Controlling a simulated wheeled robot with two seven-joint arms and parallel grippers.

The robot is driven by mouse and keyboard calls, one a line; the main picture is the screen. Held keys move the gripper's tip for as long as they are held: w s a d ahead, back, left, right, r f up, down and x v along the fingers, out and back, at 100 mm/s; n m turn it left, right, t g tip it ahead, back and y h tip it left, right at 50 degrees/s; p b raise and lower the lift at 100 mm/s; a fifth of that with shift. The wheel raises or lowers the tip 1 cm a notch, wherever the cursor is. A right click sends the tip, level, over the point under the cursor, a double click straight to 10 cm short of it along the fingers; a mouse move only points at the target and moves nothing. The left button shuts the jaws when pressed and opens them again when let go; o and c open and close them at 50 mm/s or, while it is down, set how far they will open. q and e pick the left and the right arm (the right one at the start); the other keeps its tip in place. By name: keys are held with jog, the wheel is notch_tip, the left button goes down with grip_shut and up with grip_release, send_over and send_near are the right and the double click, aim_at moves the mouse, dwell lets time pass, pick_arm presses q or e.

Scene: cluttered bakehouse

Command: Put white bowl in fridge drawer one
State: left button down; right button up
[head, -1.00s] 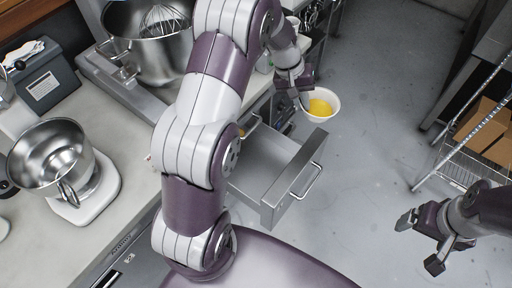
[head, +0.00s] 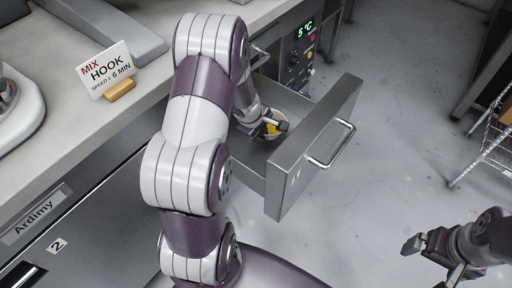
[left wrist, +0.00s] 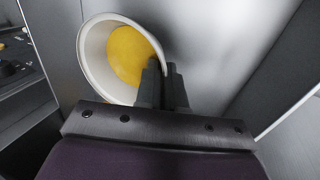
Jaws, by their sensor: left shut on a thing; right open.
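The white bowl (head: 271,131) holds something yellow and is inside the open drawer (head: 318,139), within its walls. In the left wrist view the white bowl (left wrist: 91,62) is close to a grey metal surface; I cannot tell whether it touches it. My left gripper (head: 281,127) is shut on the bowl's rim, and its fingers (left wrist: 163,82) show at the right side of the bowl. My left arm hides part of the drawer. My right gripper (head: 433,261) is open and empty over the floor at lower right.
The counter (head: 110,117) on the left carries a sign reading MIX HOOK (head: 107,71). A control panel (head: 298,52) reading 5°C is behind the drawer. A wire rack (head: 490,145) stands at the right. The floor between drawer and rack is clear.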

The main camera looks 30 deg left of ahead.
pick_arm(q)
notch_tip(320, 180, down, 2)
jog(key=shift+f, duration=0.1)
jog(key=shift+f+b, duration=1.45)
jog(key=shift+f, duration=0.35)
pick_arm(e)
jog(key=shift+f, duration=2)
pick_arm(q)
jog(key=shift+f, duration=0.15)
jog(key=c, duration=1.2)
grip_release()
jog(key=shift+c, duration=0.2)
jog(key=p+v, duration=0.6)
jog(key=v, duration=0.6)
pick_arm(e)
notch_tip(320, 180, up, 6)
